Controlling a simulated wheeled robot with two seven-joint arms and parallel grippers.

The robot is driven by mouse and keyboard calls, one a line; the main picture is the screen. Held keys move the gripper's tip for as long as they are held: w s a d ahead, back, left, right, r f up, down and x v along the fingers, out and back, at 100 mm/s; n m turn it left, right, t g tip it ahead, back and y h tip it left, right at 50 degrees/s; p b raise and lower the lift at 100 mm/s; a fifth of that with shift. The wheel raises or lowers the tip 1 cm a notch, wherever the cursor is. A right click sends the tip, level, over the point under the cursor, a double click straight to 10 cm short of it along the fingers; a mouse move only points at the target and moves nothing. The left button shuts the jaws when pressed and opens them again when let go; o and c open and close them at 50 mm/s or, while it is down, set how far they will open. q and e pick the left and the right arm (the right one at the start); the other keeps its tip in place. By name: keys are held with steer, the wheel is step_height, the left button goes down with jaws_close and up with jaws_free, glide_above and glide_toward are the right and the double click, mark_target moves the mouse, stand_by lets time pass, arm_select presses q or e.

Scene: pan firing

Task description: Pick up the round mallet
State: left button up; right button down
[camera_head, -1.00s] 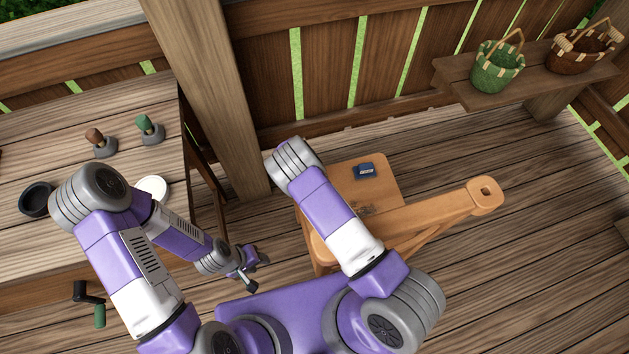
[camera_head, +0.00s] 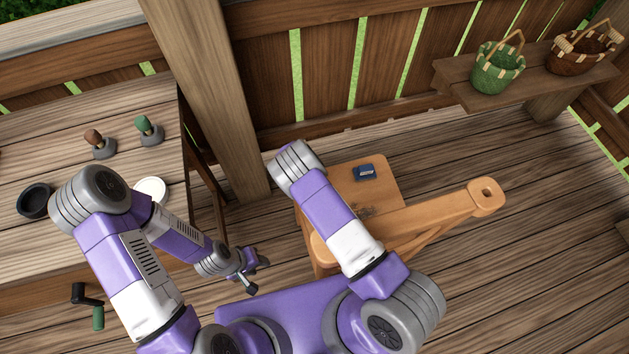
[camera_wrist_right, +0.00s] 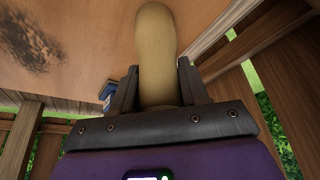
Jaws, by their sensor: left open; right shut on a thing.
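A pale, rounded wooden piece (camera_wrist_right: 157,45), which looks like part of the round mallet, stands between the fingers of my right gripper (camera_wrist_right: 157,78) in the right wrist view. The fingers are shut on it from both sides. The rest of the mallet is hidden. In the head view the right gripper and the mallet are hidden behind my right arm. My left gripper (camera_head: 255,273) is open and empty, low over the deck beside the left table.
A wooden bench (camera_head: 440,212) with a small blue box (camera_head: 365,173) stands right of centre. The left table (camera_head: 55,137) holds two knobbed tools, a black bowl (camera_head: 36,201) and a white disc (camera_head: 150,189). Baskets (camera_head: 497,70) sit on a shelf at upper right.

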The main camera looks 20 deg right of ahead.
steer(key=shift+r, duration=0.15)
step_height(320, 180, up, 10)
steer(key=p, duration=0.2)
steer(key=shift+p, duration=0.3)
steer(key=c, duration=1.2)
jaws_free()
jaws_close()
